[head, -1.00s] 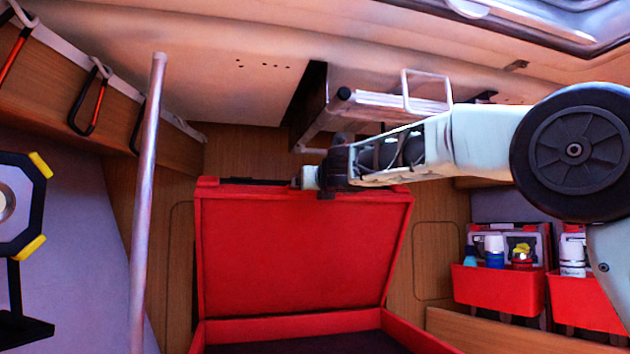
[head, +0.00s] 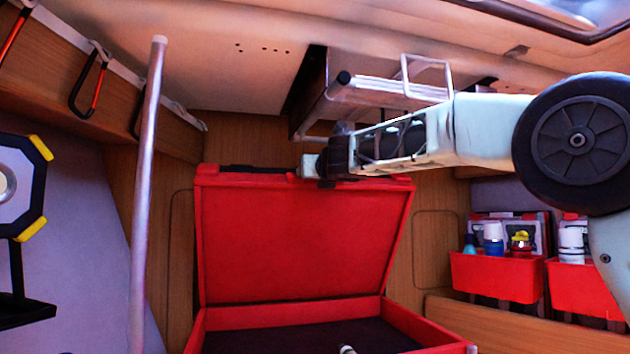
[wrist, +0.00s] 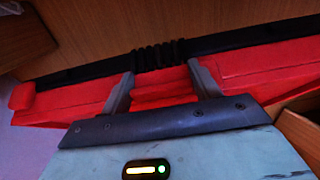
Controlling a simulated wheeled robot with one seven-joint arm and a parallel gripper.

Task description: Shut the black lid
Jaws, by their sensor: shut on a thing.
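The lid (head: 300,235) stands open, raised at the back of a red box (head: 412,315). Its inner face and rim are red, and black parts show along its top edge, so no fully black lid is visible. In the wrist view the lid's red rim (wrist: 250,72) runs across, with a black ribbed piece (wrist: 158,53) behind it. My gripper (wrist: 162,84) is at this rim, its two fingers on either side of a short red section, shut on it. In the head view my gripper (head: 318,178) is at the lid's top edge, its fingers mostly hidden.
The box's dark floor (head: 270,338) holds a small pale object (head: 347,349) at the bottom. A pale pole (head: 147,190) stands left of the box. Red bins (head: 497,276) with bottles are at right. A shelf with a metal frame (head: 428,68) hangs above my arm.

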